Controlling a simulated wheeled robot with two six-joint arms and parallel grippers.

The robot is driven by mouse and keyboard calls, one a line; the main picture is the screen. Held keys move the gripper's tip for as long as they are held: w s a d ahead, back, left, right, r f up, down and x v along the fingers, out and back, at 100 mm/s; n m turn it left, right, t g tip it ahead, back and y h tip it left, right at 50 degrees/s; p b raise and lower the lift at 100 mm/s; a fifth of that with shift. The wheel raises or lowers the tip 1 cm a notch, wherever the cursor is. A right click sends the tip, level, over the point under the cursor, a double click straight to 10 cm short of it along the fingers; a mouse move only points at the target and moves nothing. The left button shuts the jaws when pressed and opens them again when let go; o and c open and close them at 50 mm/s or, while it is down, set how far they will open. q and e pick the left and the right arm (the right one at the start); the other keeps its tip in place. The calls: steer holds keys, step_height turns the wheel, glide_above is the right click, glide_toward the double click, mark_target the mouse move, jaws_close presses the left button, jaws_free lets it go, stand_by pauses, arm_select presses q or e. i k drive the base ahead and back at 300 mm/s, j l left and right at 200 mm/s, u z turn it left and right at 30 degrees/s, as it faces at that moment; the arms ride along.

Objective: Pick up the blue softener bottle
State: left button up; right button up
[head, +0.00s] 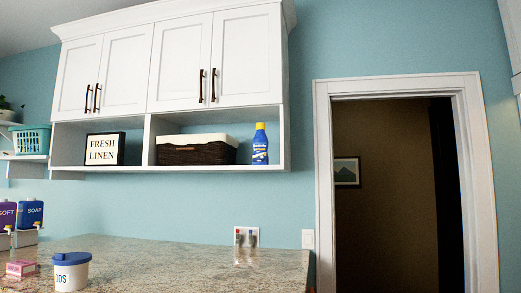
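A blue bottle with a yellow cap (260,144) stands upright on the open shelf under the white wall cabinets, at the shelf's right end. Its label is too small to read, so I cannot tell for sure that it is softener. Neither of my grippers shows in the head view.
A dark wicker basket (196,155) and a "FRESH LINEN" sign (104,149) share the shelf (215,169). Below is a granite counter (180,260) with a white tub with blue lid (71,272) and a pink box (21,268). A doorway (395,210) opens at right.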

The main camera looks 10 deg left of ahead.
mark_target(260, 142)
steer(key=i+l+z, duration=0.8)
steer(key=i, duration=0.3)
